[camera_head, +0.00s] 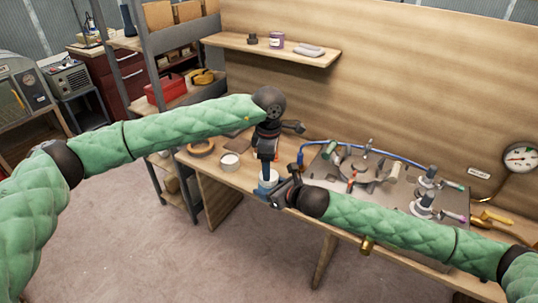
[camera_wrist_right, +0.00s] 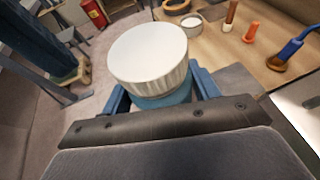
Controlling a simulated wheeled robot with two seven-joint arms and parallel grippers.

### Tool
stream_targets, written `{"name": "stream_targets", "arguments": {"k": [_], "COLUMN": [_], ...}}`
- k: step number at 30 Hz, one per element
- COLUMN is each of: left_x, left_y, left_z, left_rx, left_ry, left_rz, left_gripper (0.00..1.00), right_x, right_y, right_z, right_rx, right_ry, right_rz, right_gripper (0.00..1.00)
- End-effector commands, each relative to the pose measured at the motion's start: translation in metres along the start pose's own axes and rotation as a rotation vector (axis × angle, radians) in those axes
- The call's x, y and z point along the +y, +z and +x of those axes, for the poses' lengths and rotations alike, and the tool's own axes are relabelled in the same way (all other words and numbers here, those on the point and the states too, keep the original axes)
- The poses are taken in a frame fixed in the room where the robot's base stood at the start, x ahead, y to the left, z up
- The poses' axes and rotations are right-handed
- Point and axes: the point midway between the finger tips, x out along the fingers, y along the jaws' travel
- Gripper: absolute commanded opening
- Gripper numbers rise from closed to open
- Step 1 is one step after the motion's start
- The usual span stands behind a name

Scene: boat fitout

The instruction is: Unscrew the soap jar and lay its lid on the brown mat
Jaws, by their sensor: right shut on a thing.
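The soap jar has a white ribbed lid (camera_wrist_right: 148,55) and a blue body (camera_wrist_right: 165,99). In the right wrist view it sits between the two blue fingers of my right gripper (camera_wrist_right: 163,100), which is shut on the body below the lid. In the head view the jar (camera_head: 268,180) is small and partly hidden by the grippers. My left gripper (camera_head: 267,158) points down close to the jar in that view; its finger opening cannot be made out. The lid is on the jar. A dark brownish patch on the bench (camera_head: 237,132) may be the brown mat, partly hidden by my left arm.
A tape roll (camera_head: 201,148) and an open white round container (camera_head: 229,160) stand on the bench's left end. A blue hose (camera_head: 375,149) and a metal plate with fittings (camera_head: 350,178) fill the right. A shelf (camera_head: 285,54) is above; a grey rack stands left.

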Motion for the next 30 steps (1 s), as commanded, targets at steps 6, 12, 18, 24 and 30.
{"name": "stream_targets", "arguments": {"k": [6, 12, 18, 24, 30], "left_x": [-0.001, 0.0, 0.0, 0.0, 0.0], "left_y": [0.0, 0.0, 0.0, 0.0, 0.0], "left_z": [0.03, 0.042, 0.042, 0.042, 0.041], "left_rx": [0.0, 0.001, 0.001, 0.001, 0.0], "left_ry": [-0.002, 0.0, 0.0, 0.0, 0.001], "left_rz": [-0.001, -0.001, -0.001, -0.001, -0.028], "left_gripper": [0.71, 0.71, 0.71, 0.34, 0.26], "right_x": [0.0, 0.0, 0.0, 0.0, 0.001], "right_y": [0.001, 0.001, 0.001, 0.001, 0.001], "right_z": [0.0, 0.0, 0.0, 0.0, 0.0], "right_rx": [-0.001, -0.001, -0.001, -0.001, -0.001], "right_ry": [0.0, 0.0, 0.0, 0.0, 0.002], "right_rz": [0.0, 0.0, 0.0, 0.0, 0.0], "right_gripper": [0.0, 0.0, 0.0, 0.0, 0.0]}}
